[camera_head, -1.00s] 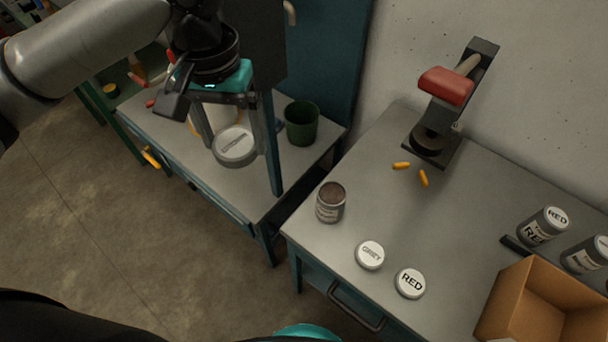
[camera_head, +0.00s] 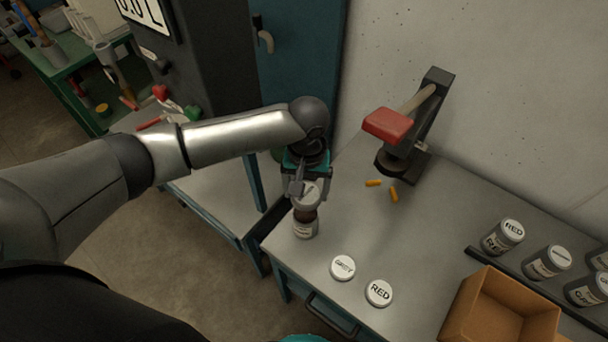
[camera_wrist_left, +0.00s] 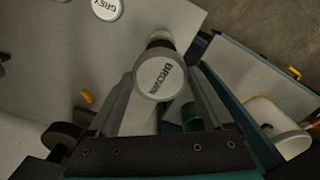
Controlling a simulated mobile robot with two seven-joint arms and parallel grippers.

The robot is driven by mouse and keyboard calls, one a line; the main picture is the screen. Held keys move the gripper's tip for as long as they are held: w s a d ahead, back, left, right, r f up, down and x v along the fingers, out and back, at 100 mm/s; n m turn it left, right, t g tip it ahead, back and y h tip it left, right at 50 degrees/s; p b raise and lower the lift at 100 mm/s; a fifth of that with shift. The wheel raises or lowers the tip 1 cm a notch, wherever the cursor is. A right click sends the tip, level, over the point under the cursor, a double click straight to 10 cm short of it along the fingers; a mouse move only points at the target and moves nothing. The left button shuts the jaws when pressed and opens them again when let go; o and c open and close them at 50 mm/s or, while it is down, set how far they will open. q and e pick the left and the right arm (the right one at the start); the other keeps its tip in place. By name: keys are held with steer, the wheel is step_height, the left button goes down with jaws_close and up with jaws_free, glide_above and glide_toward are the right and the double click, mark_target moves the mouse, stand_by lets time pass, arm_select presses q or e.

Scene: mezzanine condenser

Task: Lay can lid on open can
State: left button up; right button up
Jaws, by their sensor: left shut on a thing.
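The can lid (camera_head: 309,194) is a round white disc held by my left gripper (camera_head: 302,189). In the left wrist view the lid (camera_wrist_left: 158,80) reads BROWN and sits between the two fingers. The open can (camera_head: 304,230) stands upright near the left edge of the grey bench, with a pale label and dark brown upper part. In the head view the lid is just above the can and overlaps its top. In the left wrist view the can (camera_wrist_left: 159,38) is mostly hidden behind the lid. I cannot tell whether they touch. My right gripper is out of view.
Two lids, GREY (camera_head: 343,267) and RED (camera_head: 379,293), lie on the bench (camera_head: 420,230) right of the can. A red-handled press (camera_head: 405,125) and orange pieces (camera_head: 392,193) are behind. A cardboard box (camera_head: 497,310) and labelled cans (camera_head: 503,236) are at right.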

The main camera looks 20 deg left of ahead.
mark_target(305, 221)
arm_select(q)
steer(key=shift+a, duration=0.15)
steer(key=shift+p, duration=0.55)
steer(key=shift+f, duration=0.1)
steer(key=shift+f+b, duration=1.25)
steer(key=shift+f, duration=1.95)
steer(key=o, duration=1.1)
